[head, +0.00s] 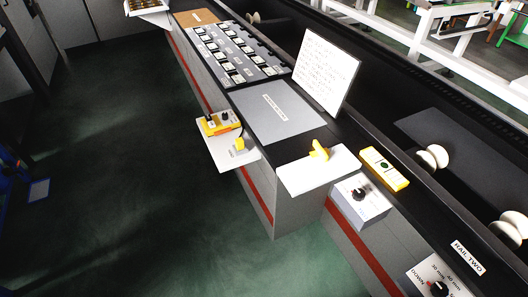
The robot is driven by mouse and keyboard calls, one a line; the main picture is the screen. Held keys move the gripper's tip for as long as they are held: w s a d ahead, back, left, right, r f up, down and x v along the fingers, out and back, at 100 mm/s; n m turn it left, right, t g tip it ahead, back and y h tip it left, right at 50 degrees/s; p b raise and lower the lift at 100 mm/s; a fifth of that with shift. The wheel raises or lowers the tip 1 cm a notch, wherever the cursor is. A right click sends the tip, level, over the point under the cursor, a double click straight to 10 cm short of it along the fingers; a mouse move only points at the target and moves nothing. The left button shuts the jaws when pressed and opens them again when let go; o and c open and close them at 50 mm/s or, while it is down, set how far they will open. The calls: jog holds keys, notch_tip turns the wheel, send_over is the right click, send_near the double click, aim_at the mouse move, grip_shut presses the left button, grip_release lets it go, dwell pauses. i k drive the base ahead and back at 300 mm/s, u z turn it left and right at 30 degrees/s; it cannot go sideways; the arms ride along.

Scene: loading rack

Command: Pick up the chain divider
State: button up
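I cannot tell for sure which thing is the chain divider. A small yellow piece (320,150) stands on a white shelf (318,172) at the front of the console. Another small yellow piece (239,144) sits on a second white shelf (229,159), to the left and lower. Beside it on that shelf is a yellow-orange device (218,123) with dark knobs. My gripper is not in view.
The long console (290,195) has a grey panel (274,110), rows of switches (232,52) and an upright white text sheet (326,72). A yellow box (384,168) and a knob box (359,199) sit at right. The dark green floor (120,170) at left is mostly clear.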

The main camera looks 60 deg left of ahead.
aim_at(319, 151)
jog(key=u, duration=1.9)
jog(key=k, duration=0.3)
jog(key=u, duration=0.8)
jog(key=i, duration=1.7)
jog(key=z, duration=0.4)
